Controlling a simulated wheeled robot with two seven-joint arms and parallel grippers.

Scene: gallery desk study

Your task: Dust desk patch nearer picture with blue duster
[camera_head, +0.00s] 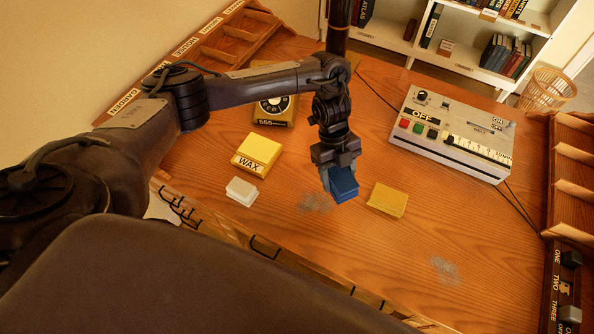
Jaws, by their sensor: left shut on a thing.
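My left gripper (335,170) points down over the desk (300,245) and is shut on the blue duster (344,187). The duster is a small blue block, tilted slightly. One grey dust patch (314,204) lies on the wood just left of and below the duster in the view. Whether the duster touches the desk is hard to tell. A second grey dust patch (445,269) lies farther right, nearer the right end of the desk. No framed picture can be made out. My right gripper is not in view.
A yellow block (387,200) lies just right of the duster. A white block (241,191), a yellow WAX box (257,153) and a telephone (275,110) stand to the left. A grey control box (452,133) stands at back right. Wood is clear between the yellow block and the right patch.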

